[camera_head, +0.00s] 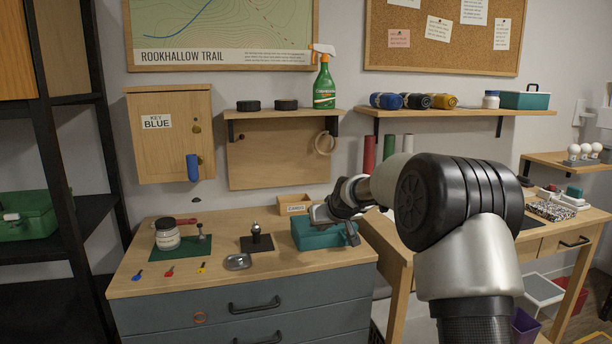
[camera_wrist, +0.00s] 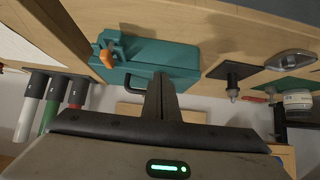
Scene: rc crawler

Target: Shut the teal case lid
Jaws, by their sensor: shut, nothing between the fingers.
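The teal case (camera_head: 318,238) sits on the right part of the wooden bench top, partly hidden by my gripper and arm in the head view. In the wrist view the teal case (camera_wrist: 175,58) shows a flat teal face, with a dark handle along its near edge. An orange-tipped piece (camera_wrist: 107,54) is at its left end. I see no raised lid, but cannot tell whether the lid is fully shut. My gripper (camera_head: 322,214) is over the case; its shut, empty fingers (camera_wrist: 161,82) are beside the handle. I cannot tell whether they touch the case.
A small wooden box (camera_head: 293,205) stands behind the case. A dark pad with a small upright part (camera_head: 256,236), a metal dish (camera_head: 237,262) and a jar (camera_head: 167,235) are to the left. A shelf (camera_head: 240,113) hangs above.

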